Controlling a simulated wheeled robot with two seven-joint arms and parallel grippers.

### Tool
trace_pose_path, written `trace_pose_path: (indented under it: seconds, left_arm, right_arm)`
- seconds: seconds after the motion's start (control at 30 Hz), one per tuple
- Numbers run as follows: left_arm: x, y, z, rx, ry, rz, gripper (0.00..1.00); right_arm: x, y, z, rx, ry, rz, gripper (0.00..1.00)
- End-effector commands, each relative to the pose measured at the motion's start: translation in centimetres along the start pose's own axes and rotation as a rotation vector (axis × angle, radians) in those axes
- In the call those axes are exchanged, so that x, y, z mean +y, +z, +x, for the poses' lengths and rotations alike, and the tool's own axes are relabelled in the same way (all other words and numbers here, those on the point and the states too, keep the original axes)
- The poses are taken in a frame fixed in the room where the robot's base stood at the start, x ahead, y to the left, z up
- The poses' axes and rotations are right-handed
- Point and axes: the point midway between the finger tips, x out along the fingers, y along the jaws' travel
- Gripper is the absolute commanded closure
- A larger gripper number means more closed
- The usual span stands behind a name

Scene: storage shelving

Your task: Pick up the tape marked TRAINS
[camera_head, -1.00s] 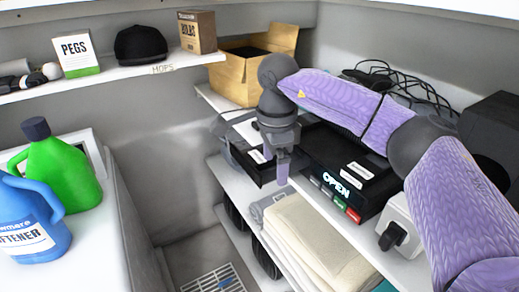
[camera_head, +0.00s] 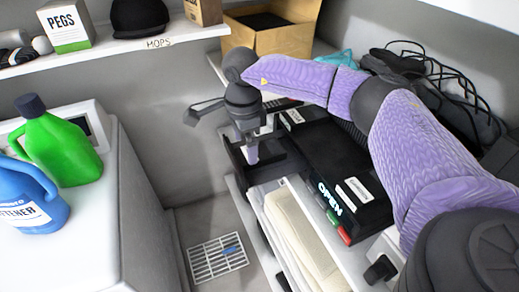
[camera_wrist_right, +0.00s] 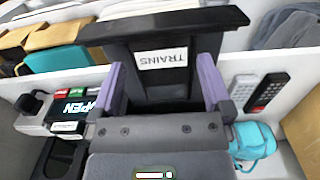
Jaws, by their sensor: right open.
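The black tape marked TRAINS (camera_wrist_right: 165,90) shows in the right wrist view, its white label upside down. The two purple-padded fingers of my right gripper (camera_wrist_right: 162,88) stand apart, one on each side of it, and I cannot tell whether either touches. In the head view my right gripper (camera_head: 251,155) points down over the black items on the middle shelf, and the TRAINS label cannot be read there. My left gripper is not in view.
A black box with a lit OPEN sign (camera_head: 327,197) stands right of the gripper. Two remotes (camera_wrist_right: 256,92) and a teal cloth thing (camera_wrist_right: 257,142) lie on the right in the wrist view. A cardboard box (camera_head: 280,42) is behind, folded cream cloths (camera_head: 293,230) below.

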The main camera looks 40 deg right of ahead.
Motion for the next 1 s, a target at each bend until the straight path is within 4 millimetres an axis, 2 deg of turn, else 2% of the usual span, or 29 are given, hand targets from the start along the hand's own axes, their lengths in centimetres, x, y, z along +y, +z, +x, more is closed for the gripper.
trace_pose_path:
  seconds: [0.13, 0.37, 0.47, 0.73, 0.77, 1.0]
  left_arm:
    - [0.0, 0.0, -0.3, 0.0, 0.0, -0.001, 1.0]
    - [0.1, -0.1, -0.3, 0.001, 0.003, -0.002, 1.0]
    - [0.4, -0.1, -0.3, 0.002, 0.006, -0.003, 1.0]
    - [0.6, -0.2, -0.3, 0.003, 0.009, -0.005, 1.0]
    - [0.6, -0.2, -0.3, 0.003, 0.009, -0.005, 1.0]
    - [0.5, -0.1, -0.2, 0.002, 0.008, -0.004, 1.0]
  right_arm:
    - [0.0, 0.1, 2.4, -0.001, 0.001, 0.0, 0.0]
    - [-0.1, 0.1, 2.9, -0.001, -0.001, 0.0, 0.0]
    - [-0.1, 0.1, 2.9, -0.001, -0.001, 0.0, 0.17]
    - [-0.1, 0.1, 2.8, -0.001, -0.001, 0.0, 0.74]
    - [-0.1, 0.1, 2.8, -0.001, -0.001, 0.0, 0.77]
    - [-0.1, 0.1, 2.2, -0.002, -0.003, 0.0, 0.77]
